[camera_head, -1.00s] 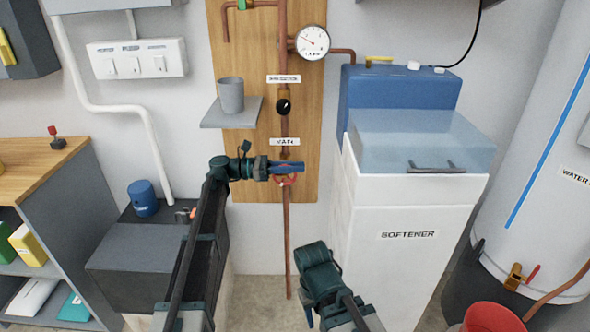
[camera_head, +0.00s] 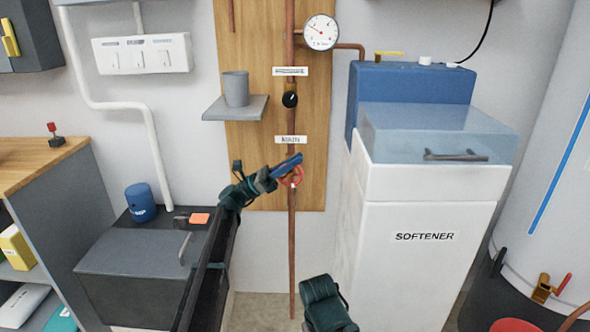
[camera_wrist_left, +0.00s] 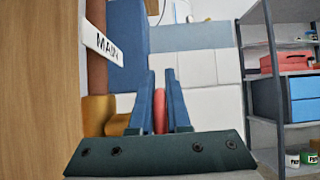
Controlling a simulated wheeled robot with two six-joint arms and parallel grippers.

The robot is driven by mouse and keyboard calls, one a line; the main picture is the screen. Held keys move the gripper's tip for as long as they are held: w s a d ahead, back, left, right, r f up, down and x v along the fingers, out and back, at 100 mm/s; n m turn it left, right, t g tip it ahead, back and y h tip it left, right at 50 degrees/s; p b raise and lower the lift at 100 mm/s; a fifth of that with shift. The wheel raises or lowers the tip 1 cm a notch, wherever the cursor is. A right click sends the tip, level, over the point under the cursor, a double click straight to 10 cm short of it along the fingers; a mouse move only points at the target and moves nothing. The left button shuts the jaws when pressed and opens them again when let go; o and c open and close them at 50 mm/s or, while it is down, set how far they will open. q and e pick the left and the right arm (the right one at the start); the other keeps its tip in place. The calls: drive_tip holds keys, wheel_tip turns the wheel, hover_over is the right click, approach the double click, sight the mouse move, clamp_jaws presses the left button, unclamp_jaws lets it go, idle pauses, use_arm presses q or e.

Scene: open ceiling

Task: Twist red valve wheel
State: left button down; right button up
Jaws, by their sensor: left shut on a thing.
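The red valve wheel (camera_head: 297,181) sits on the copper pipe below the "MAIN" label (camera_head: 290,139), in front of the wooden board. My left gripper (camera_head: 292,166) is at the wheel with its blue fingers slanting up to the right. In the left wrist view the red rim (camera_wrist_left: 159,111) lies between the two blue fingers, and the gripper is shut on it. The fingers hide part of the wheel in the head view. Part of my right arm shows at the bottom edge; its fingers are out of the picture.
The white softener cabinet (camera_head: 420,270) stands close to the right of the pipe. A small shelf (camera_head: 235,107) with a grey cup (camera_head: 236,88) is up left of it. A dark grey box (camera_head: 133,251) stands lower left, with a blue can (camera_head: 141,202) on top.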

idle(0.5)
use_arm(q)
drive_tip(key=c, duration=0.9)
unclamp_jaws()
drive_tip(key=b+v, duration=0.8)
drive_tip(key=v, duration=0.6)
drive_tip(key=shift+d+f, duration=0.1)
drive_tip(key=shift+f, duration=0.05)
